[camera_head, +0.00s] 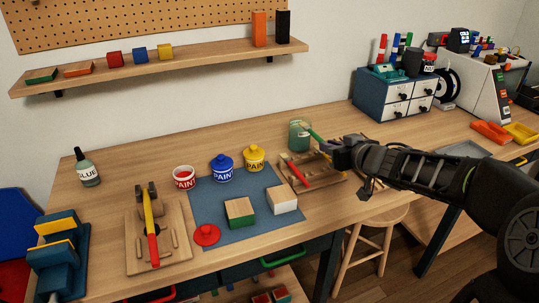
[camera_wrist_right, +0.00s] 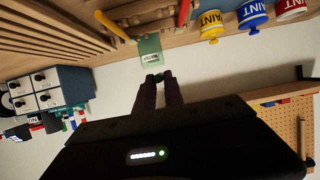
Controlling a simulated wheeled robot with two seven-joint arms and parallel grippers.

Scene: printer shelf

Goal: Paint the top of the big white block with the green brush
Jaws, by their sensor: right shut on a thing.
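My right gripper (camera_head: 334,152) is shut on the green brush (camera_head: 314,133), just right of the green glass jar (camera_head: 299,142). The brush slants up and left towards the jar's rim; I cannot tell whether its tip is in the jar. The right wrist view shows my fingers (camera_wrist_right: 157,79) close together in front of the jar (camera_wrist_right: 150,50), with a bit of green between them. A white block (camera_head: 283,201) sits on the blue mat (camera_head: 205,200), right of a wooden block with a green side (camera_head: 240,212). My left gripper is not in view.
An open red paint can (camera_head: 184,178), a blue can (camera_head: 222,169) and a yellow can (camera_head: 254,158) stand behind the mat. A red lid (camera_head: 206,235) lies at its front. A red brush (camera_head: 296,173) rests on a wooden rack near my gripper.

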